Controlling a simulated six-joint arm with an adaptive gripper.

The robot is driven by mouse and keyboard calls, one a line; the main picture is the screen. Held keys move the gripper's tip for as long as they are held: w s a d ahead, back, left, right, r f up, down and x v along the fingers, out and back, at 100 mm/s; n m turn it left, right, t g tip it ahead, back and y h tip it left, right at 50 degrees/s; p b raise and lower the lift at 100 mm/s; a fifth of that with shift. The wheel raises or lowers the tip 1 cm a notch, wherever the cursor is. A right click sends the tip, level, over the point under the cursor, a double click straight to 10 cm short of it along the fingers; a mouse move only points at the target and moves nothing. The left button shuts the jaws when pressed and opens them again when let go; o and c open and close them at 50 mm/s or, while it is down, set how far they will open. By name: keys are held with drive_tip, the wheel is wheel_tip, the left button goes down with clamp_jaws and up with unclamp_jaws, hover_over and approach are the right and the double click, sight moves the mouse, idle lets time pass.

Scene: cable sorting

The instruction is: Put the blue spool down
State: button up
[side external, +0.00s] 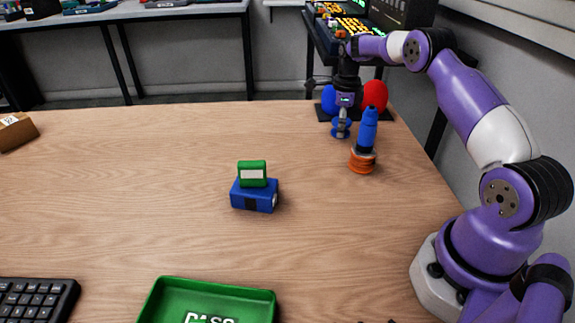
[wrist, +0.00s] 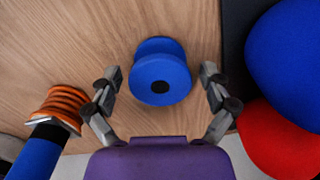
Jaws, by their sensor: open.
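The blue spool (wrist: 161,78) stands upright on the wooden table, with its round top flange and dark centre hole facing my wrist camera. In the side view the blue spool (side external: 341,131) is at the far right of the table, directly under my gripper (side external: 343,112). In the wrist view my gripper (wrist: 160,95) is open, with one finger on each side of the spool and a visible gap to each. The fingers partly hide the spool in the side view.
An orange spool (side external: 362,161) with a blue screwdriver-like tool (side external: 367,128) on it stands close by. Blue (side external: 329,98) and red (side external: 375,95) rounded objects sit on a black base behind. A blue box with a green block (side external: 252,174) and a green tray (side external: 262,296) are farther away.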

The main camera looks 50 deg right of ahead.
wheel_tip(320, 180, up, 12)
drive_tip(key=a+r+n+t, duration=0.1)
drive_tip(key=a+r+n, duration=0.6)
drive_tip(key=s+a+r+n+t, duration=0.3)
drive_tip(key=s+a+n, duration=0.8)
drive_tip(key=a+n, duration=0.25)
drive_tip(key=s+a+f+n+t, duration=0.1)
drive_tip(key=s+a+f+n, duration=0.2)
drive_tip(key=s+f+n, duration=0.2)
drive_tip(key=s+n, duration=0.2)
drive_tip(key=n, duration=0.2)
drive_tip(key=shift+s+a+t, duration=0.15)
drive_tip(key=shift+a+t, duration=0.05)
drive_tip(key=shift+t, duration=0.1)
drive_tip(key=shift+n, duration=0.25)
